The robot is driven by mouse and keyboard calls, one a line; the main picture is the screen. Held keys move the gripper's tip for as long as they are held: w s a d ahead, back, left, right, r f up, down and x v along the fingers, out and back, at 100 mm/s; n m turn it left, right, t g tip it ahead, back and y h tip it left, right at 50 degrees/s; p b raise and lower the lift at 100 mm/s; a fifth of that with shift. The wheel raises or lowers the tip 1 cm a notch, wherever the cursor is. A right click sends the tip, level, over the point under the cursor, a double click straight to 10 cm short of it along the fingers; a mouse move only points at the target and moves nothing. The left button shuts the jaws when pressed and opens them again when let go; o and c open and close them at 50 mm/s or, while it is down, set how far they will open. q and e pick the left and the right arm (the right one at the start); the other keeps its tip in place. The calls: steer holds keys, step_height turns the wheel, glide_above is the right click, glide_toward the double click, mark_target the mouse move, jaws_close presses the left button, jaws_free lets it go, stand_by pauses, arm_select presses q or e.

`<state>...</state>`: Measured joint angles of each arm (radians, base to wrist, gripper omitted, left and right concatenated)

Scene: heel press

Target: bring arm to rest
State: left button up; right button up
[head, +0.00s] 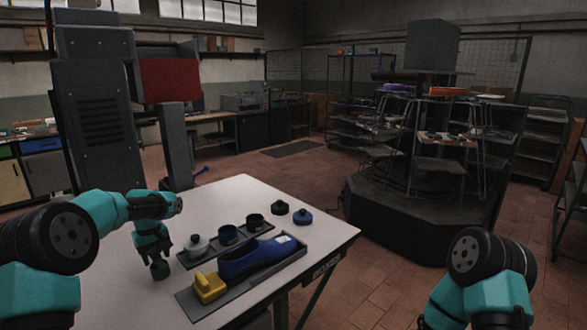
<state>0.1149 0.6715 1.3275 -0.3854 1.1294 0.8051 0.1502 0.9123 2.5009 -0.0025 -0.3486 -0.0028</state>
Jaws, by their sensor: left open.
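My left arm reaches in from the left over the white table (235,190). Its gripper (160,268) points down at the table's left side, left of the trays and apart from them; it is open, and I see nothing held in it. A blue shoe (250,259) with a white label lies on a dark tray (230,298). A yellow block (209,287) sits at the shoe's near left end. My right arm shows at the lower right, away from the table; its gripper is out of view.
The table's back left is clear.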

arm_select(q)
steer(key=shift+r, duration=0.1)
step_height(320, 180, up, 12)
step_height(320, 180, down, 12)
steer(key=shift+f, duration=0.1)
step_height(320, 180, up, 4)
steer(key=shift+f, duration=0.1)
steer(key=s+d+r, duration=0.1)
steer(key=s+d, duration=0.6)
steer(key=s, duration=0.5)
steer(key=shift+d+r, duration=0.15)
steer(key=shift+d, duration=0.1)
stand_by(0.9)
steer(key=shift+o, duration=0.4)
steer(key=w+a+r, duration=0.6)
steer(key=w+r, duration=0.5)
steer(key=shift+a+r, duration=0.3)
steer(key=shift+f, duration=0.15)
